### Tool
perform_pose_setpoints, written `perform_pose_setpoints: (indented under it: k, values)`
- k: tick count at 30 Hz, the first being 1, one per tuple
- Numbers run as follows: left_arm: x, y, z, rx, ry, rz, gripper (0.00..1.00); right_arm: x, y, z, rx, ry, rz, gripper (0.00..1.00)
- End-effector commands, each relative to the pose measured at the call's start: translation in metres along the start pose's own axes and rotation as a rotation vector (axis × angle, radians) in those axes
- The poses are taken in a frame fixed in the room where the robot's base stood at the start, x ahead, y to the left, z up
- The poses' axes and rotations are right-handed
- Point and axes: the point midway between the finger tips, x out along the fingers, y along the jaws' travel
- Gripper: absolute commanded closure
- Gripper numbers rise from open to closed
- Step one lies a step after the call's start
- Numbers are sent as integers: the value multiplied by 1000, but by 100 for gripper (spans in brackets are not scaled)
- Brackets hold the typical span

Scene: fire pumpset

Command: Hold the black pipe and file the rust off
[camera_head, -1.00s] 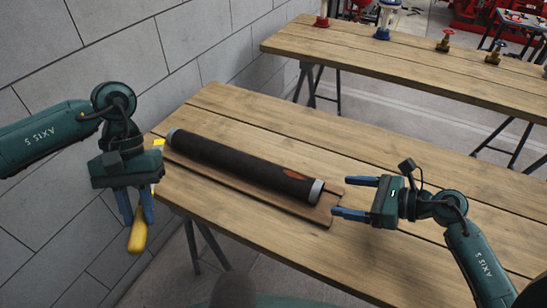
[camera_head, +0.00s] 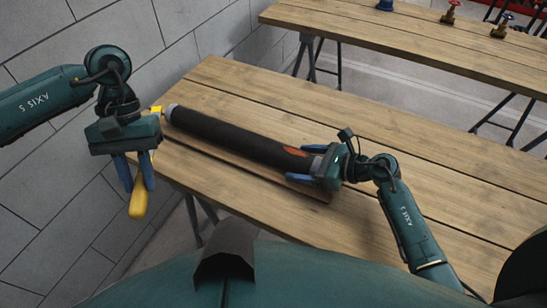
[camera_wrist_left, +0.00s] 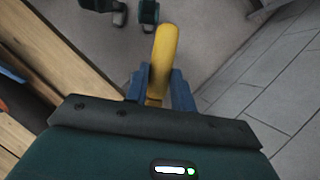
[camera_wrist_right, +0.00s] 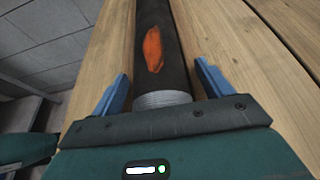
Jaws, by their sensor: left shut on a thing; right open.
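The black pipe (camera_head: 235,136) lies on a wooden board (camera_head: 316,194) on the near workbench, with grey ends and an orange rust patch (camera_head: 296,152) near its right end. The rust also shows in the right wrist view (camera_wrist_right: 153,49). My right gripper (camera_head: 298,163) is open at the pipe's right end. In its wrist view the blue fingers stand on either side of the threaded end (camera_wrist_right: 162,99), with gaps. My left gripper (camera_head: 134,176) is shut on a yellow-handled tool (camera_head: 139,198) and holds it off the bench's left edge. The tool's working part is mostly hidden.
The near workbench (camera_head: 420,160) is clear to the right of and behind the pipe. A second bench (camera_head: 400,55) behind carries valves (camera_head: 450,12) and a blue-based item (camera_head: 385,5). A block wall (camera_head: 60,190) is at the left.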

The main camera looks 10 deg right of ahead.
Motion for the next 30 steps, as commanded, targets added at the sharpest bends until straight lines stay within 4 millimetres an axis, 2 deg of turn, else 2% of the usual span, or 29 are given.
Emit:
perform_pose_setpoints:
  k: [11,30]
  values:
    - [-1,0,0,1,1,0,100,6,0,0,0,0,0,22]
    - [-1,0,0,1,1,0,100,5,0,0,1,0,0,74]
